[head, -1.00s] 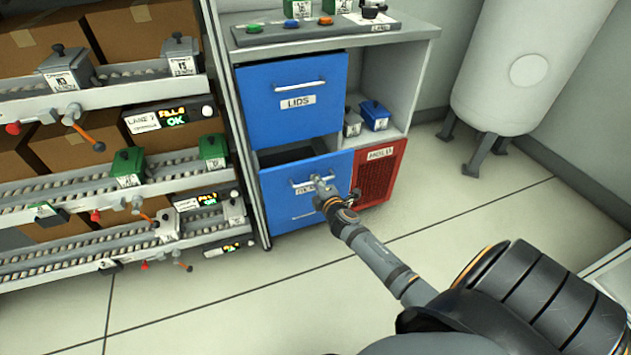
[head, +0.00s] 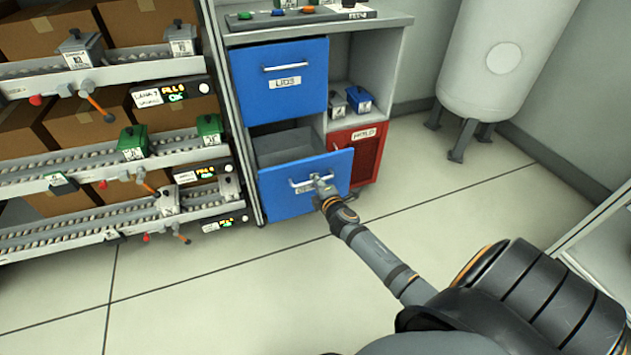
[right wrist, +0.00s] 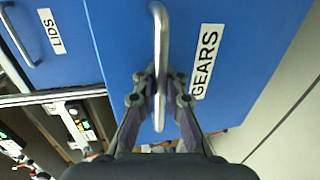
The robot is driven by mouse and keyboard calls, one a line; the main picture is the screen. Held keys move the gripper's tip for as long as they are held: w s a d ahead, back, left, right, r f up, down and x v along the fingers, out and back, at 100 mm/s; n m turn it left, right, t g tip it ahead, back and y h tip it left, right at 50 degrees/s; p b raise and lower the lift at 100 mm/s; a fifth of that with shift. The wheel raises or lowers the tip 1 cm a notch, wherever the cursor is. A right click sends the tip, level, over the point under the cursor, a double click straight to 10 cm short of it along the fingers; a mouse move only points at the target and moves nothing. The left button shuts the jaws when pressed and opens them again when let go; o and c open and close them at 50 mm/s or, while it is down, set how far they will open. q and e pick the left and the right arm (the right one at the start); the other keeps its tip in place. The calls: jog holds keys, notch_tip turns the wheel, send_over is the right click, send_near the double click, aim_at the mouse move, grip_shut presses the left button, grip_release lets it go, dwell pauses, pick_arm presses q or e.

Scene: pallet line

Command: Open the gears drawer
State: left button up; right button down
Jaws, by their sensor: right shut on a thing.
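The blue gears drawer (head: 305,190) is the lower drawer of the grey cabinet and stands pulled out, its grey inside showing behind the front. Its "GEARS" label (right wrist: 206,62) reads clearly in the right wrist view. My right gripper (head: 322,184) is shut on the drawer's bar handle (head: 303,184). In the right wrist view the fingers close around the handle (right wrist: 160,30) from both sides. My left gripper is in no view.
The blue lids drawer (head: 281,85) above is shut. A red panel (head: 355,155) is right of the gears drawer. A roller rack (head: 100,160) with boxes stands at left, a white tank (head: 505,65) at right. The floor in front is clear.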

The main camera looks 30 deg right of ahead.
jog(key=c, duration=1.7)
grip_release()
jog(key=shift+d, duration=0.1)
jog(key=shift+s, duration=0.1)
jog(key=v, duration=1.2)
